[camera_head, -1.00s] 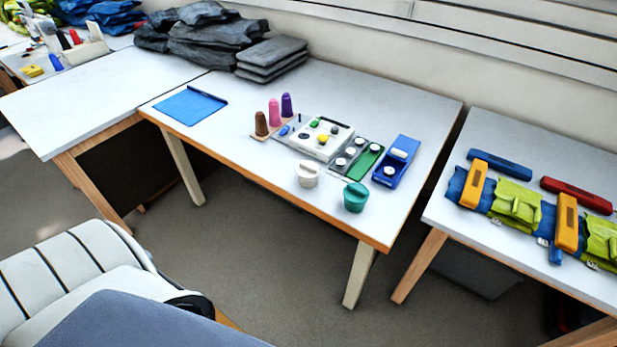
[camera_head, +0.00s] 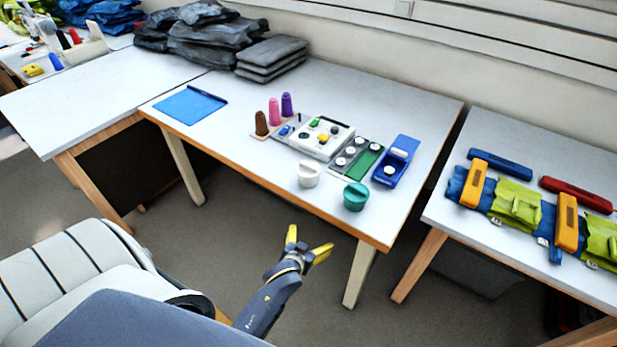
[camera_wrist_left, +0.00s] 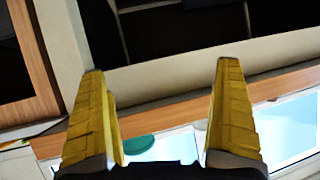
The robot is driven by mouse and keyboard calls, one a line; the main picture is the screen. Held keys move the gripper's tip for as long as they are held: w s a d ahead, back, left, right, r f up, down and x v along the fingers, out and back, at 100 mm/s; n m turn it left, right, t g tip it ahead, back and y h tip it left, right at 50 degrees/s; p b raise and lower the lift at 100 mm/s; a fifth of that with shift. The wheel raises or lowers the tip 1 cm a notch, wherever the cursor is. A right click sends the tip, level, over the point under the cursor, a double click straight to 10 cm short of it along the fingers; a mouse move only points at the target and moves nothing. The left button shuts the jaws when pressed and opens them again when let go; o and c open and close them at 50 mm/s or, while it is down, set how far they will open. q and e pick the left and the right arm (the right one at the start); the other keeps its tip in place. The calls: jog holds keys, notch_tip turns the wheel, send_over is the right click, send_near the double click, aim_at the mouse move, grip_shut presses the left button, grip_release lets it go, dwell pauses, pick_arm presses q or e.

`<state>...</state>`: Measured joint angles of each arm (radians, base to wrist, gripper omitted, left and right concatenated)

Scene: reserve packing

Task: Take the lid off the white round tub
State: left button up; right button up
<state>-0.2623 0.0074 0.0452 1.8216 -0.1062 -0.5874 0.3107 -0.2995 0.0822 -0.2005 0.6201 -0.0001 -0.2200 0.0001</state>
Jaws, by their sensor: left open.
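The white round tub (camera_head: 309,174) stands upright near the front edge of the middle table, with its white lid on top. A green tub (camera_head: 355,197) stands just to its right. My left gripper (camera_head: 308,247) is in front of the table edge, below the white tub in the head view, apart from it. Its yellow fingers are spread and empty. In the left wrist view the open fingers (camera_wrist_left: 160,75) frame the table's wooden edge, and a green round shape shows between them near the bottom. My right gripper is not in view.
Behind the tubs sit a white tray (camera_head: 320,138) with small pieces, a blue box (camera_head: 394,161) and several coloured cones. A blue mat (camera_head: 190,105) lies at left. The wooden front table edge (camera_head: 270,185) lies between my gripper and the tubs. The front left tabletop is clear.

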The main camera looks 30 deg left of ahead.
aim_at(309, 175)
pick_arm(q)
jog(key=a+r+n+t+y, duration=0.1)
jog(key=a+r+n, duration=0.1)
jog(key=r, duration=0.7)
jog(key=a+r+n+t+y, duration=0.1)
jog(key=a+r, duration=0.2)
jog(key=r, duration=0.6)
jog(key=shift+n+y, duration=0.3)
jog(key=x, duration=0.5)
jog(key=f+x, duration=0.1)
jog(key=x, duration=1.1)
jog(key=shift+f, duration=0.35)
jog(key=c, duration=1.5)
